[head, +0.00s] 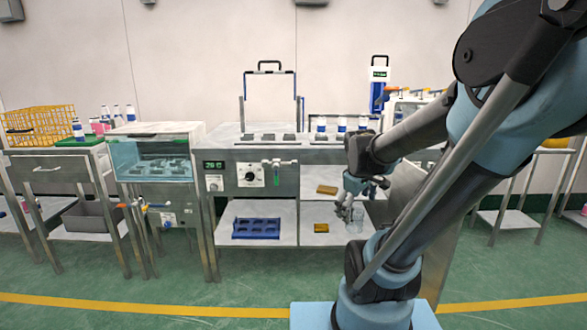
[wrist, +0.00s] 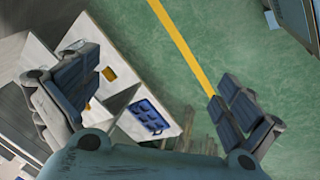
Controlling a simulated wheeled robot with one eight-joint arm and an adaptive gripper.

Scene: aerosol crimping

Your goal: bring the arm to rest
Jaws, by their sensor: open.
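My gripper (head: 352,216) hangs in front of the right part of the middle bench, near its lower shelf in the head view. Its fingers point down. In the wrist view my gripper (wrist: 158,95) has its two dark-padded fingers spread wide, with nothing held between them. Beyond them show the green floor and the lower shelf. My arm is bent and reaches across the right side of the head view. A small pale, see-through shape sits by the fingertips in the head view; I cannot tell whether it is a separate thing.
The middle bench (head: 262,153) has a lower shelf (head: 285,236) with a blue tray (head: 256,228) and a small yellow block (head: 321,227). A glass-fronted cabinet (head: 155,160) and a yellow basket (head: 38,125) stand left. Green floor lies open in front.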

